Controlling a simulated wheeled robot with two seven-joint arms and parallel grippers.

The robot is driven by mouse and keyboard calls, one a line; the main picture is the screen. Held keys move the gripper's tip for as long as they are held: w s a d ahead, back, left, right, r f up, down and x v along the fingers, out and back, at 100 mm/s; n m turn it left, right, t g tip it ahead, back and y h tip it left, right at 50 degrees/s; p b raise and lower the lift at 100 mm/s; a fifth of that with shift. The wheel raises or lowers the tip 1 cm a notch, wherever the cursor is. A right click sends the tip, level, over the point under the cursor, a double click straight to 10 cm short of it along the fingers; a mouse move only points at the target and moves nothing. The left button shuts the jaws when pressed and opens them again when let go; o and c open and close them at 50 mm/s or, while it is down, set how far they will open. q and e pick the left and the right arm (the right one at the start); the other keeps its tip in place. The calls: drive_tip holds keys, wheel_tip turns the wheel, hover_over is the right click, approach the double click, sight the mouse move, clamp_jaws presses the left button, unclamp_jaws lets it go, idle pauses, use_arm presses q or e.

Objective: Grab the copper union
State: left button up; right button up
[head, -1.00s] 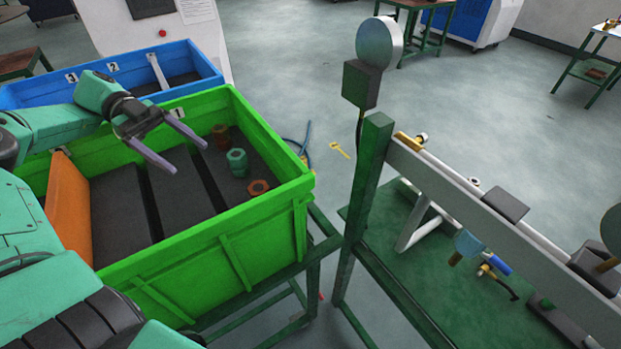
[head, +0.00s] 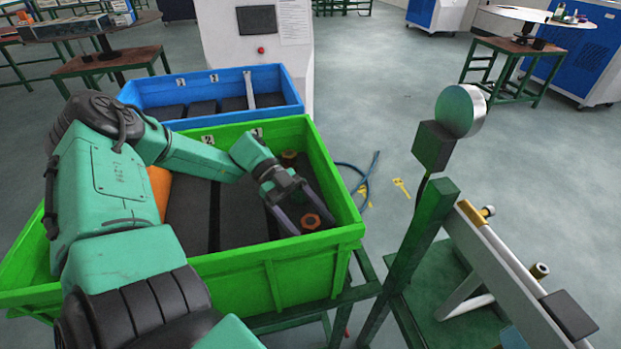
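An orange, copper-coloured hex fitting with a dark centre hole (head: 312,223) lies on the floor of the green crate (head: 345,238), near its front right corner. A second, brownish fitting (head: 288,158) stands by the crate's back wall. My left gripper (head: 308,217) reaches down into the crate with its two purple fingers apart, the tips on either side of the orange fitting. I cannot tell whether they touch it. No teal fitting shows; the gripper covers that part of the crate. My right gripper is not in view.
The crate has high walls around the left gripper and dark dividers inside. A blue crate (head: 290,84) stands behind it. A green post (head: 424,235) with a gauge (head: 461,110) and a rail rises on the right. Open floor lies beyond.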

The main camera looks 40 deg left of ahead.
use_arm(q)
drive_tip(key=shift+d+f, duration=0.1)
drive_tip(key=shift+d, duration=0.15)
clamp_jaws()
